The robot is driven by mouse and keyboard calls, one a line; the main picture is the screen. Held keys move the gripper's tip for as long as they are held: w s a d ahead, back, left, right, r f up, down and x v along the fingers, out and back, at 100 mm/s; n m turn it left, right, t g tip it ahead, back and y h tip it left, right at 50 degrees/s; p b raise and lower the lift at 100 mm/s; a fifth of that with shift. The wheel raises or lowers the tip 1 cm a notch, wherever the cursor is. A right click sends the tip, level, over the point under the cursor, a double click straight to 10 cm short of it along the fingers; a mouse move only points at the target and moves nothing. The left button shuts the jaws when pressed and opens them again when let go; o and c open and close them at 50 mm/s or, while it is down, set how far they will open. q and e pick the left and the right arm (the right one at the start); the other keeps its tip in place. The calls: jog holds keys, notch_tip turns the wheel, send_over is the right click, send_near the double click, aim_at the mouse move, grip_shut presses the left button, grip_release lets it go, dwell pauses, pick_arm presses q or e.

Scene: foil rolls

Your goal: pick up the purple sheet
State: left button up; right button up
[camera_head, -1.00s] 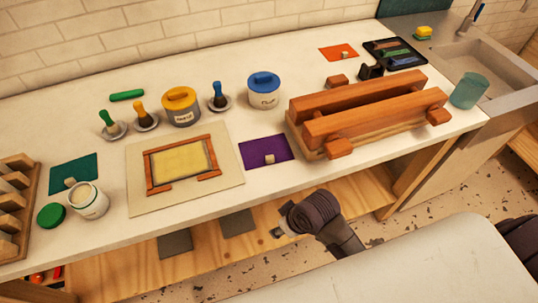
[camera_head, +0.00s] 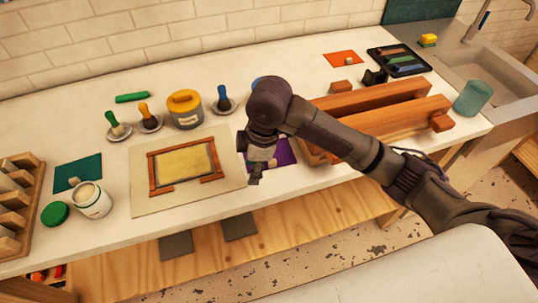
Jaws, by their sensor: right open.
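The purple sheet (camera_head: 286,153) lies flat on the white counter, between the framed yellow panel and the wooden press. My right arm reaches in from the right and covers part of it. My right gripper (camera_head: 255,178) is open and points down at the sheet's left front part, near the counter's front edge. I cannot tell whether its fingers touch the sheet. The small pale block on the sheet is hidden now. My left gripper is not in view.
The wooden press (camera_head: 395,118) stands right of the sheet, partly behind my arm. The board with the framed yellow panel (camera_head: 140,199) lies to the left. A teal cup (camera_head: 472,98) stands far right.

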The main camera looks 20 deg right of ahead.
jog(key=w+d+r+n+h, duration=0.1)
jog(key=w+d+r+h, duration=0.1)
jog(key=w+d+r, duration=0.4)
jog(key=shift+g, duration=0.4)
jog(key=f, duration=0.2)
jog(key=f+p, duration=0.1)
jog(key=f, duration=0.1)
jog(key=s+f, duration=0.1)
jog(key=f, duration=0.2)
notch_tip(320, 180, down, 4)
jog(key=shift+p, duration=1.05)
jog(key=shift+f, duration=0.55)
grip_shut()
